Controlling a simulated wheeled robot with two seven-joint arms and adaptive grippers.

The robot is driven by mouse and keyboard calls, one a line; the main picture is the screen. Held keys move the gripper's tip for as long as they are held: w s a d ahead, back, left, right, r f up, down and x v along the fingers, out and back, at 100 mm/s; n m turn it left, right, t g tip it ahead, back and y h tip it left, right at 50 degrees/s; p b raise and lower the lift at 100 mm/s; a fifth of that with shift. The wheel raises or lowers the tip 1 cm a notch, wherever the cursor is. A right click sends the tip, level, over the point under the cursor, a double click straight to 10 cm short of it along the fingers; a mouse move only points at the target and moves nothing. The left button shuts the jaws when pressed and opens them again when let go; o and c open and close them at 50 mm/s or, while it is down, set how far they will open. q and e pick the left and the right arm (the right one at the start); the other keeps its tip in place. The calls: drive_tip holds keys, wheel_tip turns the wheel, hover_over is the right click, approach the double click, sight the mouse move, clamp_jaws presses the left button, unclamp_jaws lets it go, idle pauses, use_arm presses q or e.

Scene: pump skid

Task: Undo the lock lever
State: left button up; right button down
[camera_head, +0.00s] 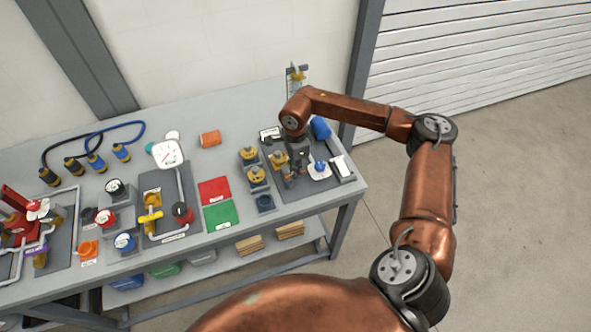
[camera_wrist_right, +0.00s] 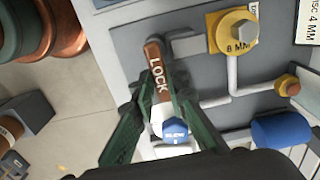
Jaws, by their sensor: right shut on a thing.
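The lock lever (camera_wrist_right: 158,75) is a brown-orange handle with "LOCK" in white, seen in the right wrist view on a grey panel (camera_wrist_right: 205,65). My right gripper (camera_wrist_right: 158,104) is shut on the lever, with a dark green finger on either side of it. In the head view my right gripper (camera_head: 293,172) is low over the panel at the right end of the bench, and it and the arm hide the lever there. My left gripper is not in view.
A blue-capped part (camera_wrist_right: 174,130) sits close below the fingers, and a blue cylinder (camera_wrist_right: 282,130) lies to the right. A yellow "8 MM" fitting (camera_wrist_right: 232,35) is near the lever. Red (camera_head: 214,190) and green (camera_head: 221,215) mats lie left of the panel.

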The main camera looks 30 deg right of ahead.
drive_tip(key=shift+d, duration=0.1)
drive_tip(key=c, duration=1.9)
unclamp_jaws()
wheel_tip(320, 180, up, 12)
